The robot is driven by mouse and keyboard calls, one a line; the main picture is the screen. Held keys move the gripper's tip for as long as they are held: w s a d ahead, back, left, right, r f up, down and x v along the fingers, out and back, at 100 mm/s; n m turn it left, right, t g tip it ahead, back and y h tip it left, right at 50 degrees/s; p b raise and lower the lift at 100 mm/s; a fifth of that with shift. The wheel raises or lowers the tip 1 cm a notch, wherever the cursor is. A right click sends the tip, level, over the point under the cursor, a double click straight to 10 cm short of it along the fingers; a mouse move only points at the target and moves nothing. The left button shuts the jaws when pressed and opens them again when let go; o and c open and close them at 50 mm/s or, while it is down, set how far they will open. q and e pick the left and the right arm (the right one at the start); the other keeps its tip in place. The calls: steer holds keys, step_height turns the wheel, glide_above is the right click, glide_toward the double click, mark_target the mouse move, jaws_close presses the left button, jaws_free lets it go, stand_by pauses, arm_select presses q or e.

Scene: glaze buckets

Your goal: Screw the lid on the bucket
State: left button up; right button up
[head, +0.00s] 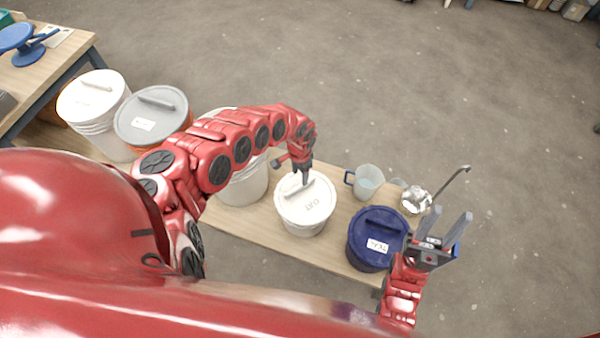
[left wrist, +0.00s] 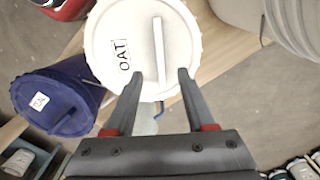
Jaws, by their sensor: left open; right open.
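The white bucket (head: 303,229) stands on the bench, with a white lid (head: 318,207) on its top. The lid has a raised bar handle (head: 299,188) and a label reading OAT. In the left wrist view the lid (left wrist: 185,35) fills the upper middle and its bar handle (left wrist: 159,50) points between my fingers. My left gripper (head: 304,173) is open just over the lid, one finger to each side of the bar's line, and grips nothing. It also shows in the left wrist view (left wrist: 160,74). My right gripper (head: 446,229) is open and empty, right of the blue bucket.
A dark blue lidded bucket (head: 368,256) stands right of the white one. A clear jug (head: 368,181) and a metal ladle (head: 416,199) are behind it. Other lidded buckets, one white (head: 103,127) and one grey-lidded (head: 152,115), stand at left. The floor beyond is clear.

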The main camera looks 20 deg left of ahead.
arm_select(q)
step_height(320, 180, down, 3)
steer(key=shift+r+b, duration=0.1)
steer(key=shift+b, duration=0.9)
step_height(320, 180, down, 6)
steer(key=b, duration=0.4)
steer(key=shift+r+b, duration=0.15)
steer(key=shift+b, duration=0.15)
steer(key=shift+s, duration=0.1)
steer(key=shift+c, duration=0.3)
jaws_close()
steer(key=shift+s, duration=0.15)
